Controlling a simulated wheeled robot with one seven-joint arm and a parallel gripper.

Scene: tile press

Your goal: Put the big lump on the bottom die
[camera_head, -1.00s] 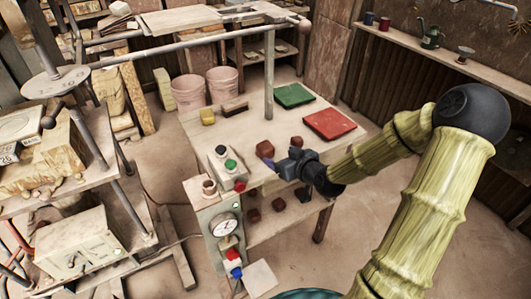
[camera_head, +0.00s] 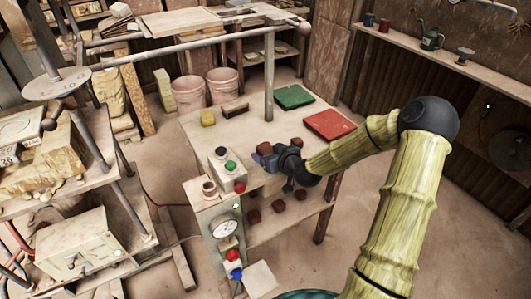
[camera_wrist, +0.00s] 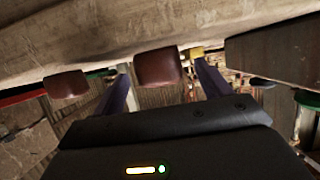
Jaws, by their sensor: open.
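Two dark red-brown lumps lie on the table; the left lump (camera_head: 264,148) is by my gripper's tips and the other lump (camera_head: 296,142) is to its right. In the wrist view the lump in the middle (camera_wrist: 158,67) looks larger than the one at left (camera_wrist: 66,84). My gripper (camera_head: 268,160) is low over the table's front part. In the wrist view its two dark purple fingers (camera_wrist: 162,85) are apart, with the middle lump lined up in the gap and not gripped. I cannot make out which part is the bottom die.
A red tray (camera_head: 329,124) and a green tray (camera_head: 293,97) lie at the table's right. A yellow block (camera_head: 207,118) and a brush (camera_head: 235,108) lie at the back. The button box (camera_head: 227,169) stands at the left front. Several lumps sit on the shelf below.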

